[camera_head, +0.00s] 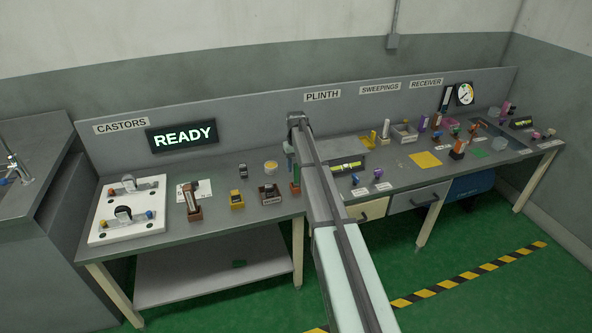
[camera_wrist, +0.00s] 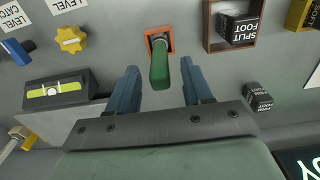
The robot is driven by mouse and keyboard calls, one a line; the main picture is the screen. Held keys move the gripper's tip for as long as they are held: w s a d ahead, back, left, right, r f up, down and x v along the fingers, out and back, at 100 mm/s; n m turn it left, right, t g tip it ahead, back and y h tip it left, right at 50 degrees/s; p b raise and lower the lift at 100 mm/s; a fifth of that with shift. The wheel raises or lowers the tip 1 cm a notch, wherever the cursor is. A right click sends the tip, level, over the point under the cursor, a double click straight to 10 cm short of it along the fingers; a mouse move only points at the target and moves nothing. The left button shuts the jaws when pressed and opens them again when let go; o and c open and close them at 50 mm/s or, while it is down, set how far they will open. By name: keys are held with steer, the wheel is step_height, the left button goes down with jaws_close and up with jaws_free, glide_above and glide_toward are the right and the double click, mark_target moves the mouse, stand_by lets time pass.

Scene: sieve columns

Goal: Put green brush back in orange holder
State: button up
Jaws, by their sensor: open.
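The green brush (camera_wrist: 160,66) stands with its lower end in the square opening of the orange holder (camera_wrist: 172,38) in the wrist view, its handle rising toward my camera. In the head view the brush (camera_head: 297,173) and the orange holder (camera_head: 295,188) are at the right end of the left bench, partly beside my arm. My gripper (camera_wrist: 160,68) is open, with one blue finger on each side of the brush handle. I see gaps between both fingers and the handle. How deep the brush sits is hidden.
A wooden tray with a black SPLIT FOOT block (camera_wrist: 237,28) and a loose black block (camera_wrist: 257,97) lie to the right in the wrist view. A yellow knob (camera_wrist: 82,44) and a spirit level (camera_wrist: 55,90) lie to the left. The READY display (camera_head: 181,135) stands behind.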

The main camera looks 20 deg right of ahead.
step_height(320, 180, up, 10)
steer(key=shift+f, duration=0.15)
stand_by(0.7)
steer(key=s+a+f+m, duration=0.1)
steer(key=s+a+f, duration=0.3)
steer(key=s+f, duration=1.15)
steer(key=s+a+f, duration=0.4)
steer(key=s+f, duration=1)
steer(key=s, duration=0.3)
steer(key=s+a+f+g, duration=0.2)
steer(key=s+f, duration=0.3)
steer(key=s, duration=0.7)
steer(key=s+a+f+g, duration=0.2)
steer(key=s+f, duration=0.3)
steer(key=s, duration=0.7)
steer(key=s+a+f+g, duration=0.2)
steer(key=s+f, duration=0.3)
steer(key=s, duration=0.7)
steer(key=shift+a+n+g, duration=0.35)
steer(key=shift+n+g, duration=0.05)
